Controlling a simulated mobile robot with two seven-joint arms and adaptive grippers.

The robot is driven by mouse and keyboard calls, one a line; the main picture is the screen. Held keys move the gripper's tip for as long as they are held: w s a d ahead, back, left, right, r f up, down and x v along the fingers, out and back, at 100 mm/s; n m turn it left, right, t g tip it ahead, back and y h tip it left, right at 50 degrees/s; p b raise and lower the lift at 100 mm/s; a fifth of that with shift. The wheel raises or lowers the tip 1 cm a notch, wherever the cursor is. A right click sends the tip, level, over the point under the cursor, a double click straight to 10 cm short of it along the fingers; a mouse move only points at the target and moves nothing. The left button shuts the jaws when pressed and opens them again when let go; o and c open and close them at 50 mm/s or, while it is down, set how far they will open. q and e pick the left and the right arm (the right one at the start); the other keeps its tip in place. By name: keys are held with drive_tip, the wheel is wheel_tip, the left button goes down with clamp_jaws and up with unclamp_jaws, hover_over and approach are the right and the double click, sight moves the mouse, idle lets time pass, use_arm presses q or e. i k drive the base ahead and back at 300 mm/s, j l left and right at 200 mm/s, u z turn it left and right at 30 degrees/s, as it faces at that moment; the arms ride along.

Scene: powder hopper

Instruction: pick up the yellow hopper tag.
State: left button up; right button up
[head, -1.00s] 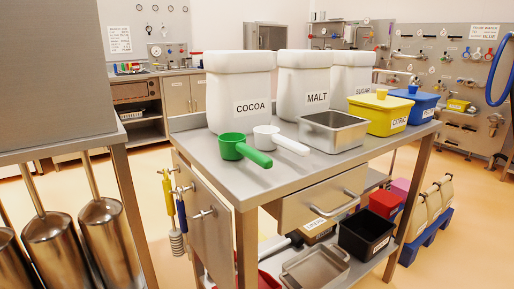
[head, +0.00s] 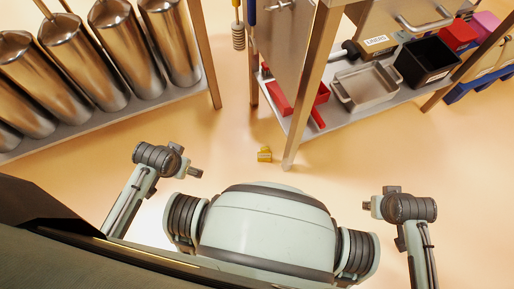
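A small yellow object, which appears to be the yellow hopper tag (head: 264,154), lies on the floor left of the foot of the steel table's near leg. Its lettering is too small to read. My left arm ends at a dark tip, seemingly my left gripper (head: 195,173), to the left of the tag and apart from it. My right arm ends at a similar dark tip, seemingly my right gripper (head: 368,205), farther off to the right. Both are too small and foreshortened to show whether they are open or shut. Nothing can be seen held in either.
The table leg (head: 301,95) stands close beside the tag. The lower shelf holds a metal tray (head: 366,88), a black bin (head: 428,62) and red items (head: 310,100). Steel canisters (head: 115,50) stand on a rack at left. The floor around the tag is mostly clear.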

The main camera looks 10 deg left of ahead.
sight(264, 155)
drive_tip(key=i+j, duration=0.1)
drive_tip(key=j, duration=0.55)
drive_tip(key=i+j+z, duration=0.1)
drive_tip(key=j, duration=0.55)
drive_tip(key=i+j, duration=0.1)
drive_tip(key=j, duration=0.55)
